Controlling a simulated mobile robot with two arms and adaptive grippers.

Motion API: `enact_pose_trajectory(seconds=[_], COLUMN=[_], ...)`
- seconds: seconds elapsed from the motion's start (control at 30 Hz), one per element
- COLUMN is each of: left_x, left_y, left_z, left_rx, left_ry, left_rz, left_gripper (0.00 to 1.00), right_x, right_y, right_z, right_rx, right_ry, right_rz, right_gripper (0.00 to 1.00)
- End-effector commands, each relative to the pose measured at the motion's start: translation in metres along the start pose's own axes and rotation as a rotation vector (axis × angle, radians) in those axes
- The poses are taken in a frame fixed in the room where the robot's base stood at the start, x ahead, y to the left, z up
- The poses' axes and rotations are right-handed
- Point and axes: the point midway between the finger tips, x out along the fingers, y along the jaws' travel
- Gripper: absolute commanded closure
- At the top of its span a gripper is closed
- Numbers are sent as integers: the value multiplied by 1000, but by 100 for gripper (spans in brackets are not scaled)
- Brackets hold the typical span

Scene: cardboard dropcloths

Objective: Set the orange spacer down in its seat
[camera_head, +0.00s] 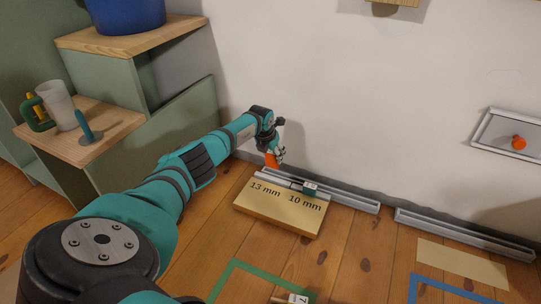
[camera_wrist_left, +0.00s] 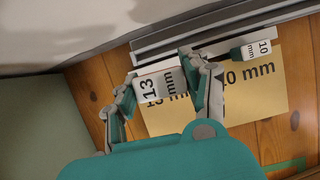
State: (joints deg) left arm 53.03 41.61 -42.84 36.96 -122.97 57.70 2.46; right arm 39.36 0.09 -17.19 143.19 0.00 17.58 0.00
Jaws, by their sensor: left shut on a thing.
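My left gripper (camera_head: 274,160) is shut on the orange spacer (camera_head: 271,160), near the wall end of the cardboard (camera_head: 278,214). In the left wrist view, the gripper (camera_wrist_left: 165,85) has a finger on each side of the spacer, whose white top reads "13 mm" (camera_wrist_left: 150,88). The cardboard (camera_wrist_left: 262,88) has printed "13 mm" and "10 mm" marks; the spacer partly covers the "13 mm" print in the wrist view. A dark teal spacer labelled 10 (camera_wrist_left: 249,51) sits by the "10 mm" mark. I cannot tell whether the orange spacer touches anything below. My right gripper is not in view.
Grey metal rails (camera_head: 350,192) run along the wall foot behind the cardboard. Green shelving (camera_head: 185,120) with a cup (camera_head: 56,104) stands at left. A grey-framed panel (camera_head: 490,147) with an orange piece (camera_head: 519,142) is at right. Wooden floor has green and blue tape outlines.

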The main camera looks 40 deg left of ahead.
Motion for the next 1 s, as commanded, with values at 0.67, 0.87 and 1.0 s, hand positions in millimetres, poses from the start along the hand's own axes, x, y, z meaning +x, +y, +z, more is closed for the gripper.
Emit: enact_pose_trajectory(seconds=[0.67, 0.87, 1.0], left_x=[9, 22, 32], left_y=[7, 7, 7], left_z=[-5, -10, -14], left_rx=[-43, -42, -42], left_ry=[-6, -6, -6], left_rz=[13, 13, 14], left_gripper=[85, 85, 85], right_x=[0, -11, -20], right_y=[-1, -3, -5], right_z=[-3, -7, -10], right_rx=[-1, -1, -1], right_ry=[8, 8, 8], right_rz=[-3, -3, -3], right_gripper=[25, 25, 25])
